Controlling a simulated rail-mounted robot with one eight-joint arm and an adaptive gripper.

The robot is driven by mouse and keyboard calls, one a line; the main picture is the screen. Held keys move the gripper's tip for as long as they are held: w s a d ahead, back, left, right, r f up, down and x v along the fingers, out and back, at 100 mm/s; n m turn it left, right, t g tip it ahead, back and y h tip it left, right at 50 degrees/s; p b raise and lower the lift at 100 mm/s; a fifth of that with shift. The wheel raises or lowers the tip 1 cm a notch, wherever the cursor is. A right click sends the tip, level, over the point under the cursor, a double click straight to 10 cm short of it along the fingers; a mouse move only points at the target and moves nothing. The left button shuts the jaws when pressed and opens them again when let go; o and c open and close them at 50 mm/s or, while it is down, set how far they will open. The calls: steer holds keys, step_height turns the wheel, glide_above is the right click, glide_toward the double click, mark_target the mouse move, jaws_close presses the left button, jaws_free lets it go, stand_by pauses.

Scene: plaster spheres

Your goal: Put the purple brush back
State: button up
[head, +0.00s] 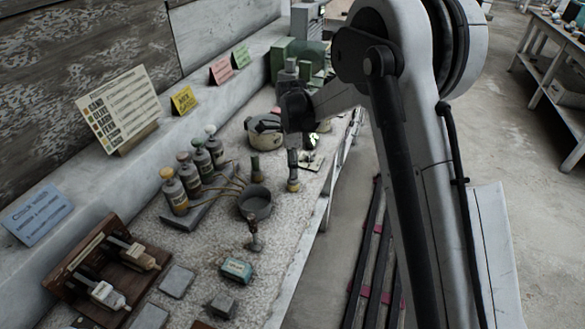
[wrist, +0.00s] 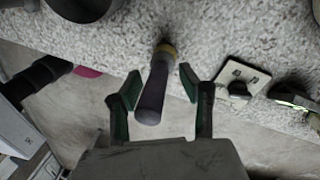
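A dark, dull purple handle (wrist: 153,92), probably the purple brush, stands upright on the bench top with a yellowish band at its lower end. In the head view a slim upright tool (head: 292,165) near the bench's front edge seems to be the same thing. My gripper (wrist: 162,86) is open, with its two green-padded fingers on either side of the handle and a gap at each side. In the head view my gripper's fingers cannot be made out. A wooden rack (head: 75,275) with two pale-tipped brushes stands at the lower left.
A grey bowl (head: 255,203) and another short upright tool (head: 255,168) are close by. A small pale plate (wrist: 246,76) lies beside the handle. Several capped bottles (head: 190,178) stand behind. A teal block (head: 237,270) and grey slabs (head: 176,281) lie in front.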

step_height(320, 180, up, 11)
steer(key=w, duration=0.2)
steer(key=s+d+r+n+t, duration=0.2)
steer(key=s+d+r+n, duration=0.2)
steer(key=s+d+r, duration=0.4)
steer(key=s+d+r+n+t, duration=0.2)
steer(key=s+d+r+n, duration=0.15)
steer(key=s, duration=0.55)
steer(key=s+d+r+n+t, duration=0.2)
steer(key=s+d+n, duration=0.25)
steer(key=s, duration=0.35)
steer(key=s+d+f+n+t, duration=0.1)
steer(key=s+d+f+n, duration=0.1)
steer(key=s, duration=0.3)
steer(key=s+d+f+n+t, duration=0.1)
steer(key=s+d+f+n, duration=0.1)
steer(key=s, duration=0.3)
steer(key=shift+s+d+f+n+t+b, duration=0.15)
steer(key=shift+s+f+n+t+b, duration=0.1)
steer(key=shift+n+t+b, duration=0.2)
